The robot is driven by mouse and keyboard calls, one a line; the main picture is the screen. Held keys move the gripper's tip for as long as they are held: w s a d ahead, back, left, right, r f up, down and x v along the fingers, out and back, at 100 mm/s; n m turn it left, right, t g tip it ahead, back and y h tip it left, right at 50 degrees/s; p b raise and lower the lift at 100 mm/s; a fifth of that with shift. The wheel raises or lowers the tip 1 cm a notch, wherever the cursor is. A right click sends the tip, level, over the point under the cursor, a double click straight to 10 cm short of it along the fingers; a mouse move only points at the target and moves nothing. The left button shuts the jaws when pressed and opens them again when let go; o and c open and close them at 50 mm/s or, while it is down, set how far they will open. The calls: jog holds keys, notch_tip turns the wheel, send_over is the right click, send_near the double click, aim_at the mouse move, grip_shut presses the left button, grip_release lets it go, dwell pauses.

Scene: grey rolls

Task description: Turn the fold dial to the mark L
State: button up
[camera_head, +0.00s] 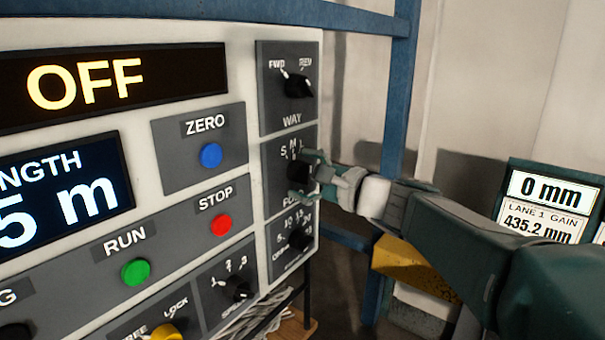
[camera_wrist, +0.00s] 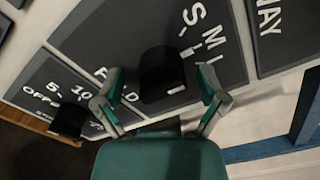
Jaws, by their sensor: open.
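The fold dial (camera_head: 323,173) is a black knob on a dark grey plate at the right side of the control panel. It also shows in the wrist view (camera_wrist: 162,74), with the letters S, M and L (camera_wrist: 208,60) printed to its upper right. My gripper (camera_head: 306,174) is open at the dial, one finger above it and one below. In the wrist view, my gripper (camera_wrist: 160,82) has a finger on each side of the knob, with visible gaps. The FOLD label is partly hidden by my fingers. I cannot tell which mark the dial points to.
The WAY dial (camera_head: 298,84) sits just above, and another dial (camera_head: 299,239) just below. Blue ZERO (camera_head: 211,155), red STOP (camera_head: 221,225) and green RUN (camera_head: 136,272) buttons lie left. A blue post (camera_head: 400,90) stands right of the panel.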

jog(key=c, duration=1.2)
jog(key=shift+o, duration=0.2)
jog(key=shift+m, duration=0.4)
jog(key=shift+s+f+m, duration=0.1)
jog(key=shift+m, duration=2.5)
jog(key=o, duration=1.2)
jog(key=shift+c, duration=0.2)
